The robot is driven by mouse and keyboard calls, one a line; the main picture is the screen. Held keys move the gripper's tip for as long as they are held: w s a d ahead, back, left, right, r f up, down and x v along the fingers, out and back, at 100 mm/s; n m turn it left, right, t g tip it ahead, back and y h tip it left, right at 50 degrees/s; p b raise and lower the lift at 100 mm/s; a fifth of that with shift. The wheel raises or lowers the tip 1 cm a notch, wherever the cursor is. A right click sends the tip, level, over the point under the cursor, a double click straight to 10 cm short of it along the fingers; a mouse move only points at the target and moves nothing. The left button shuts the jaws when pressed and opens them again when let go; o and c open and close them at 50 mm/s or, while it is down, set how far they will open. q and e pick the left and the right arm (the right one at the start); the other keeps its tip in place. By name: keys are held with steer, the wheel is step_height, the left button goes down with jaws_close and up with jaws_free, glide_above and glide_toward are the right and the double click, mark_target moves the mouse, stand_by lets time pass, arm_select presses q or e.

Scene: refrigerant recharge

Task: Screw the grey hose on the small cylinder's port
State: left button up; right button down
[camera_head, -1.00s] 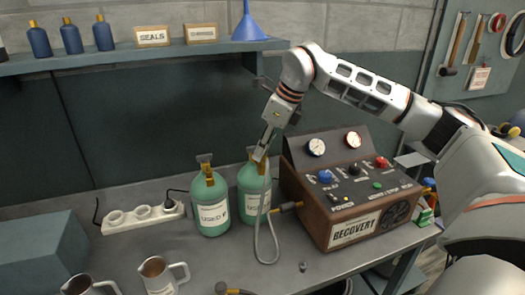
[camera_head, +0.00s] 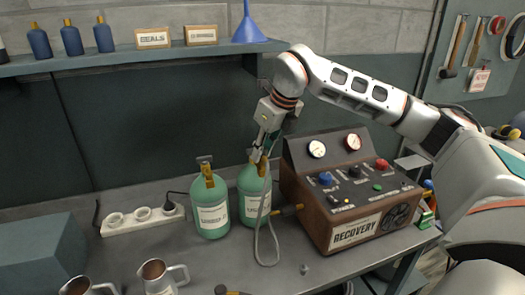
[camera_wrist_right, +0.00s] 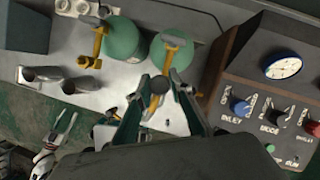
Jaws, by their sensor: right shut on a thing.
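Two green cylinders with brass valves stand side by side on the bench, the left cylinder (camera_head: 210,210) and the right cylinder (camera_head: 252,190). I cannot tell which is the small one. The grey hose (camera_head: 262,240) loops from the brass fitting on the recovery machine's side up to my right gripper (camera_head: 259,154). That gripper points down at the right cylinder's valve and is shut on the hose's end. In the right wrist view, a dark round end (camera_wrist_right: 160,84) sits between the fingers over the brass valve; whether it is seated is hidden.
The recovery machine (camera_head: 350,230) stands close right of the cylinders. A white power strip (camera_head: 143,219) lies behind left, and metal jugs (camera_head: 157,276) stand at the front left. A shelf (camera_head: 150,57) runs above. A small loose part (camera_head: 305,268) lies front of the machine.

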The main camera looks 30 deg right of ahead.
steer(key=m+h, duration=0.1)
steer(key=m, duration=0.1)
steer(key=shift+s+a+m, duration=0.1)
steer(key=shift+m, duration=0.3)
steer(key=shift+f+m, duration=0.1)
steer(key=shift+m, duration=0.3)
steer(key=m+h+p, duration=0.1)
steer(key=m, duration=0.2)
steer(key=shift+h, duration=0.3)
steer(key=c, duration=1.7)
jaws_free()
steer(key=shift+f, duration=0.1)
